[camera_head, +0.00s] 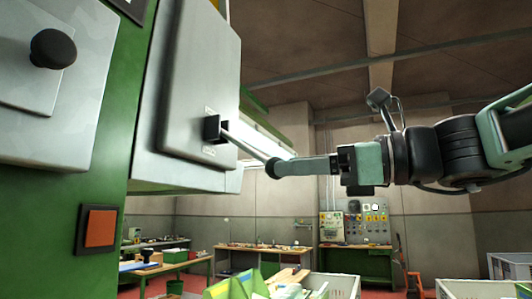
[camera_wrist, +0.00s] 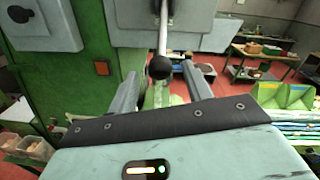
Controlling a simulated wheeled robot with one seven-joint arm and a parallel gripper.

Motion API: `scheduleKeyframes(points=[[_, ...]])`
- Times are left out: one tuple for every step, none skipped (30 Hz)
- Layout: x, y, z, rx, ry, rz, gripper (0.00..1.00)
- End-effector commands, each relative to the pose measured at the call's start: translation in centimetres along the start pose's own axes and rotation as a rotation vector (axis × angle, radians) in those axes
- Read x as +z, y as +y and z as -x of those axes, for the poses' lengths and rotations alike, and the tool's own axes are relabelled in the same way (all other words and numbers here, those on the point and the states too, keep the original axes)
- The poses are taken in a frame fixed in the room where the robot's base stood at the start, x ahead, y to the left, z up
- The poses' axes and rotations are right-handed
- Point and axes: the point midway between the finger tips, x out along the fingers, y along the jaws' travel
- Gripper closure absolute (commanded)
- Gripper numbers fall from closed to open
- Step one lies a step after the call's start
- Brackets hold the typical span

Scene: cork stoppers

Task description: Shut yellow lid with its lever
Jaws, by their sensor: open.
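A grey metal lid or door (camera_head: 203,75) is on the front of a green machine (camera_head: 100,170); I see no lid that is clearly yellow. A lever (camera_head: 245,144) sticks out from a black bracket (camera_head: 214,128) on it, sloping down to the right to a dark ball knob (camera_head: 273,168). My gripper (camera_head: 284,167) is at the knob end, coming from the right. In the wrist view the ball knob (camera_wrist: 159,67) sits between the tips of my open gripper (camera_wrist: 159,72), with gaps on both sides. The lever (camera_wrist: 163,35) runs up away from it.
A grey panel with a black knob (camera_head: 52,48) and an orange square button (camera_head: 99,228) are on the machine at left. Crates (camera_head: 335,285) stand low in front. Workbenches (camera_head: 262,250) line the far wall. Open air surrounds my arm at right.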

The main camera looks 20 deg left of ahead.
Motion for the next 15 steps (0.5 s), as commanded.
scheduleKeyframes(points=[[0.4, -0.1, -1.1, 0.004, -0.001, -0.004, 0.5], [0.4, -0.1, -1.7, 0.005, -0.001, -0.003, 0.5], [0.3, -0.1, -2.3, 0.004, -0.001, -0.003, 0.5], [0.3, -0.1, -2.8, 0.003, 0.0, -0.004, 0.5], [0.3, -0.1, -3.2, 0.003, 0.0, -0.002, 0.5], [0.3, -0.1, -3.8, 0.003, -0.001, -0.001, 0.5], [0.2, -0.1, -4.1, 0.002, -0.001, -0.002, 0.5], [0.2, -0.1, -4.4, 0.002, -0.001, -0.002, 0.5], [0.2, -0.1, -4.8, 0.002, -0.001, -0.001, 0.5], [0.2, -0.1, -5.0, 0.001, 0.0, 0.0, 0.5], [0.1, 0.0, -5.1, 0.001, 0.0, 0.0, 0.5], [0.1, 0.0, -5.3, 0.001, 0.0, 0.0, 0.5], [0.0, 0.0, -5.4, 0.001, 0.0, 0.0, 0.5], [0.0, 0.0, -5.5, 0.0, 0.0, 0.0, 0.5], [0.0, 0.0, -5.5, 0.0, 0.001, 0.0, 0.5]])
